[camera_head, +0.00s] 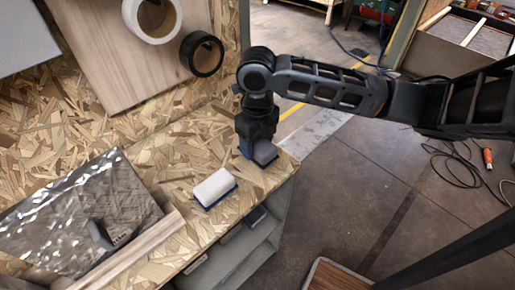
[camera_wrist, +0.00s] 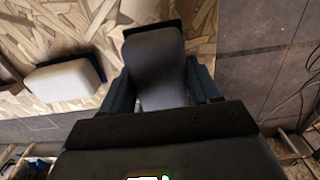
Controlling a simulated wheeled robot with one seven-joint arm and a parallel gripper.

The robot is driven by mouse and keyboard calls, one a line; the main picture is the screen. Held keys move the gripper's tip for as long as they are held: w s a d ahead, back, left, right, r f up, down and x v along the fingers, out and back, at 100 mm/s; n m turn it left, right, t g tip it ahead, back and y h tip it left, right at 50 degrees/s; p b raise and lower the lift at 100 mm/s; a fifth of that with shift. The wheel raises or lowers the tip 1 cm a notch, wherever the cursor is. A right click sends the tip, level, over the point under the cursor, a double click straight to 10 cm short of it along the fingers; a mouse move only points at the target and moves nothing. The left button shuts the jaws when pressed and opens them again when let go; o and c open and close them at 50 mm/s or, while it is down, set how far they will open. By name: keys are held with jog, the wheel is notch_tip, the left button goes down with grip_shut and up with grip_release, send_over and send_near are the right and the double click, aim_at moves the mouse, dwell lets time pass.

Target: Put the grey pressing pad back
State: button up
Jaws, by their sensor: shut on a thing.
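The grey pressing pad (camera_head: 264,154) is at the right end of the chipboard worktop, under my gripper (camera_head: 250,148). My gripper is shut on it. In the wrist view the grey pad (camera_wrist: 158,62) sits between the two blue fingers of my gripper (camera_wrist: 160,85), with a dark edge at its far end. I cannot tell whether the pad touches the worktop. A white pad with a blue base (camera_head: 214,188) lies on the worktop to the left of my gripper; this white pad (camera_wrist: 62,78) also shows at the left in the wrist view.
The chipboard worktop (camera_head: 180,160) ends close to the right of the pad. A shiny film sheet (camera_head: 70,215) and a wooden strip (camera_head: 130,250) lie at the left front. A white roll (camera_head: 130,22) and a black roll (camera_head: 188,54) hang on the back panel.

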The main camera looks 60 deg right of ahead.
aim_at(257, 151)
jog(key=shift+f, duration=1.45)
jog(key=shift+f, duration=0.2)
jog(key=o, duration=1)
jog(key=shift+r, duration=0.1)
notch_tip(257, 151, up, 12)
jog(key=shift+r, duration=0.15)
